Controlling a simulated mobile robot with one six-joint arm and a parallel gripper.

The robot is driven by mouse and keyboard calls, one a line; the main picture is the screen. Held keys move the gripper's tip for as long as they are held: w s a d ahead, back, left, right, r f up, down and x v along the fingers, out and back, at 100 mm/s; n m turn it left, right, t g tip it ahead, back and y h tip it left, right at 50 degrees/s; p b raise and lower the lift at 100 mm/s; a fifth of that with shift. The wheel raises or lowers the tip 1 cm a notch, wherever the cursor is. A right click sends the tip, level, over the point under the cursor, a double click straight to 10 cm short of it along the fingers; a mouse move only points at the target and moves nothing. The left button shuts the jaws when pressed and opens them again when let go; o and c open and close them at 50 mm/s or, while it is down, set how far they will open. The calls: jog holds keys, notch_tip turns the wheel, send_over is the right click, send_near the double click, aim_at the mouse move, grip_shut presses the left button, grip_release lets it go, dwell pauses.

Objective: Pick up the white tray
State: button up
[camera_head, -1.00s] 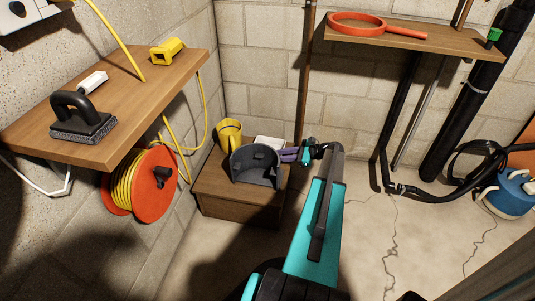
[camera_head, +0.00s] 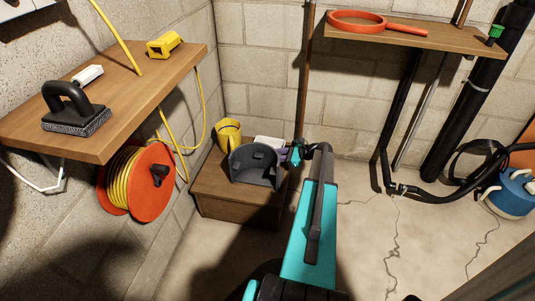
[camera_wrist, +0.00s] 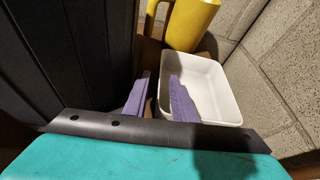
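The white tray (camera_wrist: 211,80) is a shallow rectangular open container in the wrist view. In the head view the tray (camera_head: 268,140) shows only partly, on the wooden box behind the dark grey holder. My gripper (camera_wrist: 160,77) has two purple fingers, apart, with nothing seen clamped between them. In the wrist view the right finger overlaps the tray's interior and the left finger lies outside its left wall, so the near-left wall appears between them. Whether they touch it cannot be told. In the head view my gripper (camera_head: 293,153) is at the box's right side, partly hidden.
The dark grey curved holder (camera_head: 254,167) stands close in front of the tray; a dark wall fills the left of the wrist view. A yellow mug (camera_head: 229,134) stands behind left. Block walls close the corner. The wooden box (camera_head: 235,205) carries these things. Floor at right is open.

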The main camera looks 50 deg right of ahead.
jog(key=shift+b+x, duration=0.55)
jog(key=shift+x, duration=1)
jog(key=shift+c, duration=0.4)
grip_shut()
